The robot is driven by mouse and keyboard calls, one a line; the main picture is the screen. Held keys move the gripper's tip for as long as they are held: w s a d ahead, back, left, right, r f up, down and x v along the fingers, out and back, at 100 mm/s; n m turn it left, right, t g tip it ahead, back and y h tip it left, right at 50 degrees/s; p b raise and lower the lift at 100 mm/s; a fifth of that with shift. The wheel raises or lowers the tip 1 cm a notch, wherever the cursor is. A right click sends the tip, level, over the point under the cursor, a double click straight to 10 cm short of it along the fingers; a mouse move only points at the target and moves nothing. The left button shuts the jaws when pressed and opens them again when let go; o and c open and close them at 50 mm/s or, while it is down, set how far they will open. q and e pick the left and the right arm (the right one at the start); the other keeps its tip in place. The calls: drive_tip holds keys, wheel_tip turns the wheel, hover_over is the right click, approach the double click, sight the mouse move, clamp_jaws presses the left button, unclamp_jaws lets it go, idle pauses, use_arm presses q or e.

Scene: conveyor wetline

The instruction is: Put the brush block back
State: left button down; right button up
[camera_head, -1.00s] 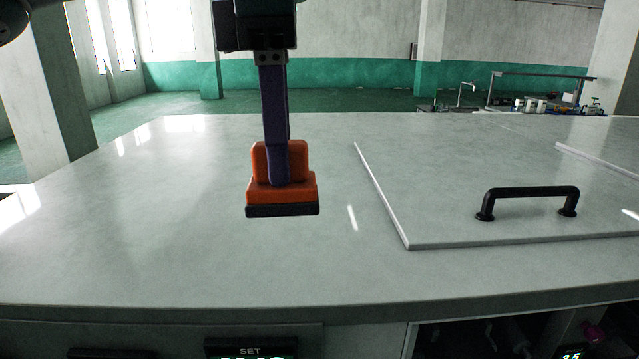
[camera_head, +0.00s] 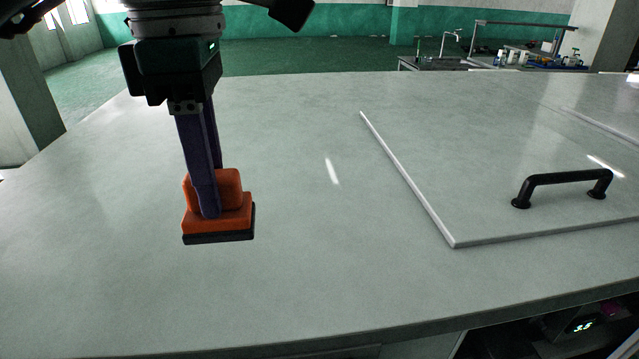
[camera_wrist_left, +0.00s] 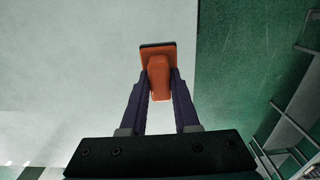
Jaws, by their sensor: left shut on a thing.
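The brush block (camera_head: 230,222) is orange with a stepped top and a dark bottom layer. My left gripper (camera_head: 210,208) is shut on its raised upper part and points down over the pale worktop (camera_head: 300,260). I cannot tell for sure whether the block's dark underside touches the worktop or hangs above it. In the left wrist view the block (camera_wrist_left: 160,68) sits between the two purple fingers (camera_wrist_left: 160,88). My right gripper is not clearly in view.
A flat panel (camera_head: 490,190) with a black handle (camera_head: 563,182) lies on the worktop at the right. The worktop around the block is bare. A sink area with a tap (camera_head: 447,42) and bottles stands in the far background. A lit display (camera_head: 583,327) shows below the front edge.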

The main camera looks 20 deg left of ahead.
sight(220, 221)
use_arm(q)
wheel_tip(220, 221, down, 5)
drive_tip(key=shift+f+p, duration=0.1)
drive_tip(key=shift+p, duration=0.7)
wheel_tip(220, 221, down, 3)
drive_tip(key=shift+f+p, duration=0.15)
drive_tip(key=shift+p, duration=0.3)
drive_tip(key=shift+f, duration=0.15)
drive_tip(key=shift+f, duration=0.1)
drive_tip(key=c, duration=0.7)
unclamp_jaws()
drive_tip(key=shift+o, duration=0.2)
